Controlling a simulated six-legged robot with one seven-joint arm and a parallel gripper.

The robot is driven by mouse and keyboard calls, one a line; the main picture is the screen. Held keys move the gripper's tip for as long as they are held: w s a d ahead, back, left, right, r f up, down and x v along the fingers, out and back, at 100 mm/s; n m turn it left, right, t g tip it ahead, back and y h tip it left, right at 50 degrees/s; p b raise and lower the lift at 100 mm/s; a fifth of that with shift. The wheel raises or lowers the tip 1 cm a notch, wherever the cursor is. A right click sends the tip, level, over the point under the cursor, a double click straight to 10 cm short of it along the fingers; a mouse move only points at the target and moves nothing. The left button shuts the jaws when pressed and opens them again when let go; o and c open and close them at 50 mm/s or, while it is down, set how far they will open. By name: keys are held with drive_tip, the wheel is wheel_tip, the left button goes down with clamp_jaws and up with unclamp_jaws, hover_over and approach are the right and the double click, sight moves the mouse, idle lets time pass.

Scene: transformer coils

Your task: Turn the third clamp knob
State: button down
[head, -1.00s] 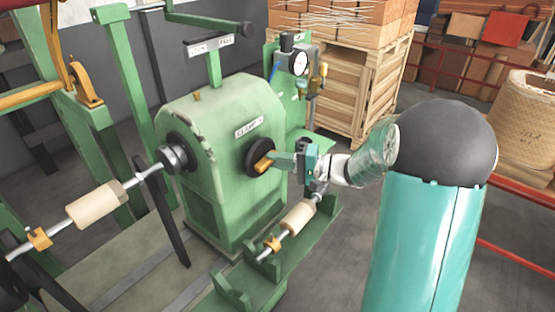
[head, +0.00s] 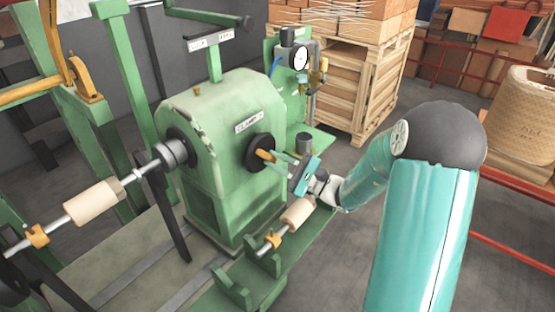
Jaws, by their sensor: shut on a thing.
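The clamp knob (head: 252,163) is a black disc on the end face of a green rounded machine housing (head: 222,118). A small orange bar handle (head: 263,154) crosses its front and slopes down to the right. A white label plate (head: 249,123) above the knob seems to read "CLAMP", with its number too small to be sure of. My gripper (head: 272,159) reaches in from the right, with its fingers shut on the orange handle. The fingers partly cover the knob's right side.
A shaft with a cream roll (head: 298,211) lies on a green bracket below my gripper. A gauge (head: 300,60) and valve stand behind the housing. A wooden crate (head: 358,85) is at the back, a woven basket (head: 522,110) at right. Grey floor is open between.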

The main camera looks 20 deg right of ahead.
drive_tip(key=shift+s+a+f+m+t+h, duration=0.1)
drive_tip(key=shift+m+t+h, duration=0.25)
drive_tip(key=shift+m+t, duration=0.8)
drive_tip(key=shift+s+a+f+m+t+h, duration=0.1)
drive_tip(key=shift+m+t+h, duration=0.25)
drive_tip(key=shift+m, duration=1.6)
drive_tip(key=c, duration=1.4)
unclamp_jaws()
drive_tip(key=shift+o, duration=0.2)
drive_tip(key=v, duration=1.3)
drive_tip(key=shift+s+d+f, duration=0.15)
drive_tip(key=shift+s+d, duration=0.05)
drive_tip(key=shift+s, duration=0.1)
